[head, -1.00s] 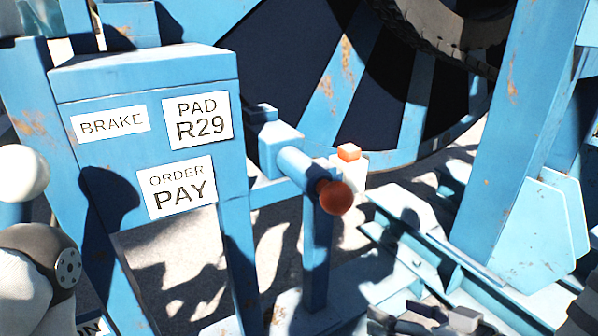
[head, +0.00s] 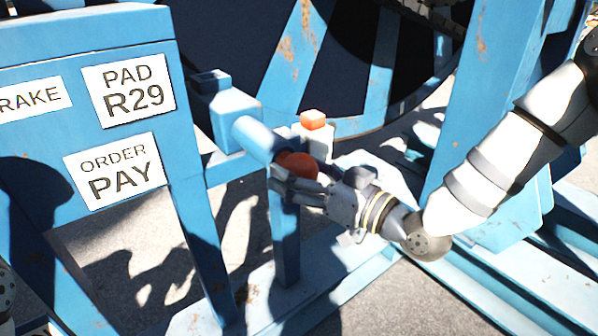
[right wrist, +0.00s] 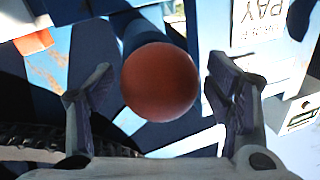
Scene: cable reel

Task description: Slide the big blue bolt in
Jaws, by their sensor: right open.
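The big blue bolt (head: 254,138) lies level in its support, beside the blue panel post. Its right end carries a round orange-brown knob (head: 298,165), which also shows large in the right wrist view (right wrist: 160,82). My right gripper (head: 290,176) is open at the knob. In the right wrist view the two fingers (right wrist: 163,95) stand on either side of the knob, with gaps visible on both sides. A blue housing (head: 222,112) stands to the left of the bolt. My left gripper is not clearly in view.
A blue panel (head: 80,60) with white BRAKE, PAD R29 and ORDER PAY labels stands at the left. A small block with an orange top (head: 312,120) is just behind the knob. The spoked reel (head: 300,45) is behind. A blue upright (head: 490,90) stands at the right.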

